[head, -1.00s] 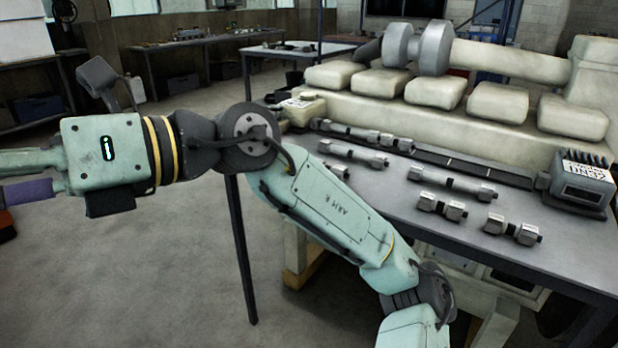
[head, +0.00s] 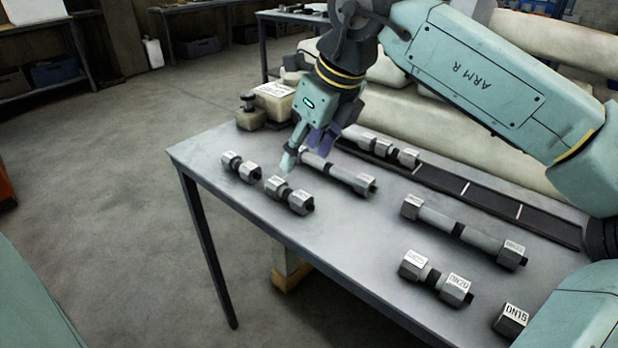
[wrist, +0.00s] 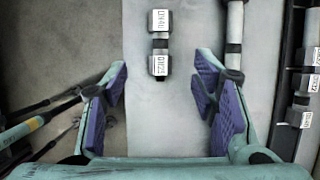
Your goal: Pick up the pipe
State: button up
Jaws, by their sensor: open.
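Several short and long grey pipe pieces with block ends lie on the table; which one the task means cannot be told. Two short ones lie near the left corner in the head view, one further back (head: 241,167) and one nearer (head: 289,195). A longer pipe (head: 338,173) lies behind them. My gripper (head: 306,150) is open and empty above this group, pointing down. In the wrist view, a short labelled pipe (wrist: 160,43) lies ahead, between the lines of the open fingers (wrist: 162,85). A longer pipe (wrist: 235,35) passes near the right finger.
The grey table (head: 225,205) has a free front edge at left. A dark rack strip (head: 470,195) holds more pieces behind. Another long pipe (head: 463,233), a short pipe (head: 435,278) and a DN15 block (head: 511,319) lie to the right. A beige box (head: 273,100) stands at the back corner.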

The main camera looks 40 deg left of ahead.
jog(key=shift+w+a+f, duration=0.1)
jog(key=shift+f, duration=0.2)
send_over(289, 190)
jog(key=d, duration=0.2)
jog(key=f, duration=0.2)
jog(key=f+p, duration=0.1)
jog(key=f, duration=0.1)
jog(key=shift+s+d, duration=0.2)
jog(key=shift+s, duration=0.05)
jog(key=p+x, duration=0.2)
jog(key=x, duration=0.3)
jog(key=shift+w+f, duration=0.1)
jog(key=shift+f, duration=0.3)
jog(key=shift+c, duration=0.2)
grip_shut()
